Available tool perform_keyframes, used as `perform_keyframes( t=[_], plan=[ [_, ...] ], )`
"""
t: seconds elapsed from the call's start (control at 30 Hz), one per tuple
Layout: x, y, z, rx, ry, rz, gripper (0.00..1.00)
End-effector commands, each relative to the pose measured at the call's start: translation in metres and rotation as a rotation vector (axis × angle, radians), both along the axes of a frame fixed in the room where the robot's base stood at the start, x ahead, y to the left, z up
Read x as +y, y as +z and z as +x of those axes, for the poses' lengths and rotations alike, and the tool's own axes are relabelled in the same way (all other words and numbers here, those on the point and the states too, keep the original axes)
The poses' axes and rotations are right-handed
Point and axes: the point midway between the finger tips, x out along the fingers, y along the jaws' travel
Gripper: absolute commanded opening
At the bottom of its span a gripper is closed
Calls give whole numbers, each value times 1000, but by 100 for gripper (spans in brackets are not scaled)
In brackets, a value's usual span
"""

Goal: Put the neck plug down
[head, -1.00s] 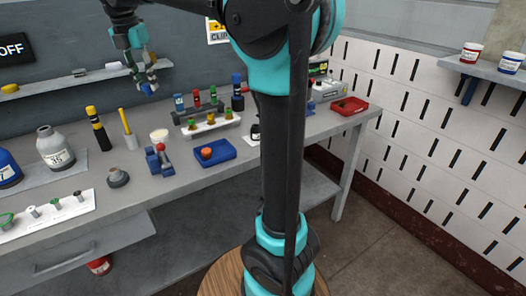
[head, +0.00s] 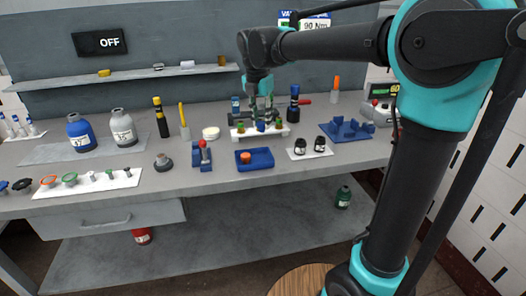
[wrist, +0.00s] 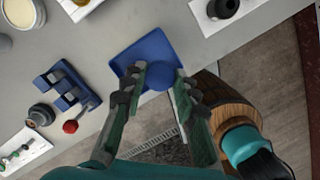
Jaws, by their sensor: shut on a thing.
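The neck plug is a blue rounded piece (wrist: 159,78) between my fingertips in the wrist view. My gripper (wrist: 161,74) is shut on it. A blue tray (wrist: 126,59) lies behind and below it in this view; the gap between them is hard to tell. The plug is not clear there. The blue tray (head: 267,165) stands nearer the bench's front edge and holds an orange piece, which is hidden in the wrist view.
Left of the tray stand a blue fixture (head: 202,157) with a red knob and a grey round piece (head: 163,163). A white mat (head: 297,156) with black pieces lies to the right. A white rack (head: 240,133) stands behind. Bare bench shows between them.

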Motion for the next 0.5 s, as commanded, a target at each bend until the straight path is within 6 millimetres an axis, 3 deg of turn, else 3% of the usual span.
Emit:
perform_keyframes(
  t=[0.2, 0.5],
  plan=[
    [0, -52, 0, 0, 0, 0, 16],
    [0, -82, 0, 0, 0, 0, 16]
  ],
)
